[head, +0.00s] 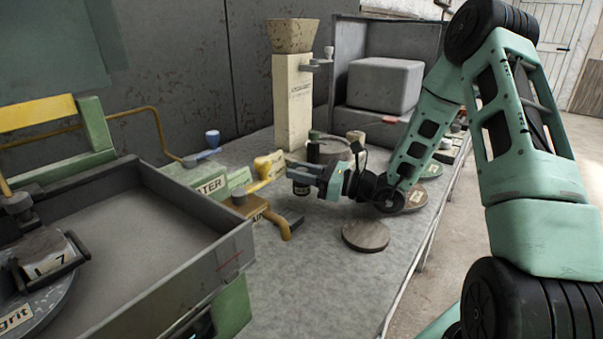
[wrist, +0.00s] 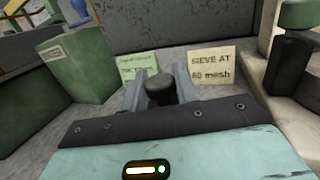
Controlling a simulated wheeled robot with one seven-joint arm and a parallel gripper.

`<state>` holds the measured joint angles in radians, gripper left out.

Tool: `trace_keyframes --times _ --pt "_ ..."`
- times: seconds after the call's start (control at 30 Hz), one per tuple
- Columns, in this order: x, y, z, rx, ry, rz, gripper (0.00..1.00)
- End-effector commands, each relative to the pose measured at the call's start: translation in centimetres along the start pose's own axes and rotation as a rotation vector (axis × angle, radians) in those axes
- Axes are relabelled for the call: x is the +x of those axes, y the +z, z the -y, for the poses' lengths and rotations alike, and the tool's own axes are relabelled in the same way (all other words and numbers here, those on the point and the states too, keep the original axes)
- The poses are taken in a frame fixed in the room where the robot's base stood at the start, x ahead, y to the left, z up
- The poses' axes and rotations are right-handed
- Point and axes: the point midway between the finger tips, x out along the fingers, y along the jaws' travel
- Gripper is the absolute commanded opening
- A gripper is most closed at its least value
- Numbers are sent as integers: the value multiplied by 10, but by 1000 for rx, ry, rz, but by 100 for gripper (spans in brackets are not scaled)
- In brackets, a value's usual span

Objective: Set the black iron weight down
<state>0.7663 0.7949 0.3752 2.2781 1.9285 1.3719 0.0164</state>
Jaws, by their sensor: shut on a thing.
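My gripper (head: 308,176) reaches left from the arm, low over the grey bench. It is shut on the black iron weight (head: 301,188), a small dark piece hanging at the fingertips. In the wrist view the weight's dark round top (wrist: 160,91) sits between the two grey fingers of my gripper (wrist: 161,88). The fingers hide its sides and I cannot see its base there. I cannot tell whether its base touches the bench.
The grey bench (head: 330,270) has clear room in front. A flat round disc (head: 366,235) lies to the right. A large tray (head: 140,235) fills the left. The wrist view shows a "SIEVE AT 60 mesh" card (wrist: 211,65).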

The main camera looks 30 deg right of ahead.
Motion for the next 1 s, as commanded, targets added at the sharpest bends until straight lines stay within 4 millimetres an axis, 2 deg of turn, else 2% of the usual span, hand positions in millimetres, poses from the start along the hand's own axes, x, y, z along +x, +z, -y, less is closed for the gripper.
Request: trace_keyframes --times 0.17,0.7,0.73,0.77,0.8,1.0 --pt "0 2 0 -2 1 3 0" --pt "-1 -10 0 -1 0 3 0" --pt "-1 -11 1 0 0 0 38" --pt "-1 -11 1 0 0 0 47" --pt "-1 -11 1 -1 0 0 52" --pt "-1 -11 1 -1 -1 0 52"
